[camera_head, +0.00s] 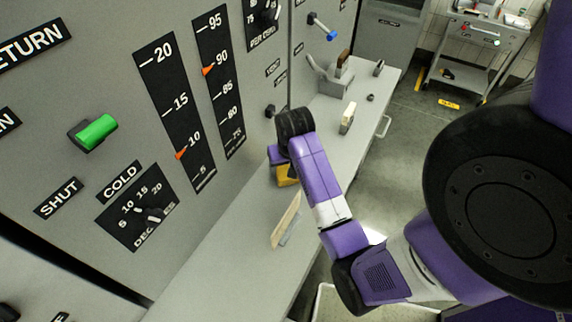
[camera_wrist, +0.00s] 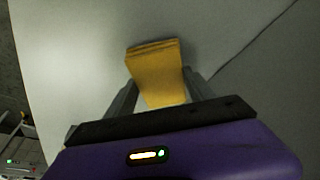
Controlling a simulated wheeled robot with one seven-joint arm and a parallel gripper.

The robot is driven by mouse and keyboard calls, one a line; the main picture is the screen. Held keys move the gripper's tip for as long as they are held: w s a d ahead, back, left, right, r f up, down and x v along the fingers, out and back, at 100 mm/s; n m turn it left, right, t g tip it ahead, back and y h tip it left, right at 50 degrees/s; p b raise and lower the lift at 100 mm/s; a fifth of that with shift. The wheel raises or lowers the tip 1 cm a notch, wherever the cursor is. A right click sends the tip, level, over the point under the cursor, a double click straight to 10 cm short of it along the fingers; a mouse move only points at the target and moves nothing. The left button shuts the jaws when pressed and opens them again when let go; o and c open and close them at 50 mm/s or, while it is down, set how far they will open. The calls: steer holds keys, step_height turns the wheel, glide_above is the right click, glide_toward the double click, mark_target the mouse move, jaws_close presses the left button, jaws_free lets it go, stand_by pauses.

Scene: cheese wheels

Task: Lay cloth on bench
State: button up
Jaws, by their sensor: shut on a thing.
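A folded yellow cloth (camera_wrist: 158,75) is held between the two fingers of my gripper (camera_wrist: 160,92) in the wrist view. In the head view a small part of the yellow cloth (camera_head: 287,174) shows beneath my wrist, close to the panel wall. The grey bench (camera_head: 222,258) runs along the foot of the panel. My gripper is over the bench; its fingers are mostly hidden by my arm in the head view. I cannot tell whether the cloth touches the bench.
A thin pale board (camera_head: 285,220) lies on the bench near my forearm. A small cream block (camera_head: 347,118) and a grey holder (camera_head: 330,75) stand farther along. The panel has a green handle (camera_head: 93,133). The bench's near left stretch is bare. A trolley (camera_head: 478,45) stands at the back right.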

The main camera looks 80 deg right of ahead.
steer(key=shift+f, duration=0.15)
steer(key=o, duration=1.5)
steer(key=shift+c, duration=0.2)
